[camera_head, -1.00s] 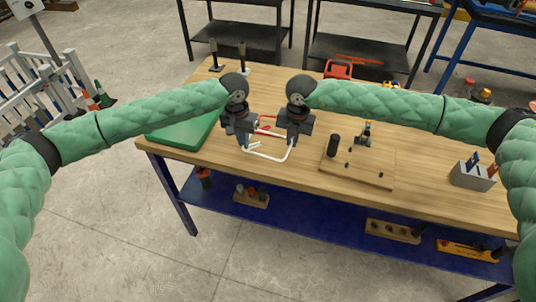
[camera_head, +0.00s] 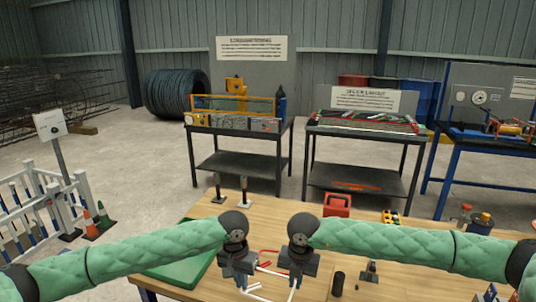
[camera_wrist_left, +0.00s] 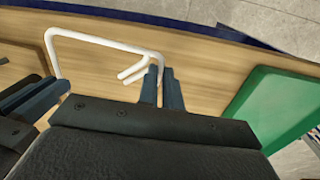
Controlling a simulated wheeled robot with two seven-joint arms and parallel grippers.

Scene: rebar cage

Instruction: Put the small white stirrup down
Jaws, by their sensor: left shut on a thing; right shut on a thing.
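The small white stirrup (camera_wrist_left: 95,39) is a bent white bar with rounded corners and two short hooked ends. My left gripper (camera_wrist_left: 161,78) is shut on it near the hooked ends. My right gripper (camera_head: 294,284) is shut on its other side; its fingers show at the left of the left wrist view. The stirrup is over the wooden bench top (camera_head: 345,240); I cannot tell whether it touches the wood. In the head view its lower part is cut off by the bottom edge.
A green slab (camera_head: 180,268) lies on the bench at left. Two dark upright posts (camera_head: 244,191) stand at the back edge. A red case (camera_head: 337,205) and a black cylinder (camera_head: 338,284) are to the right.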

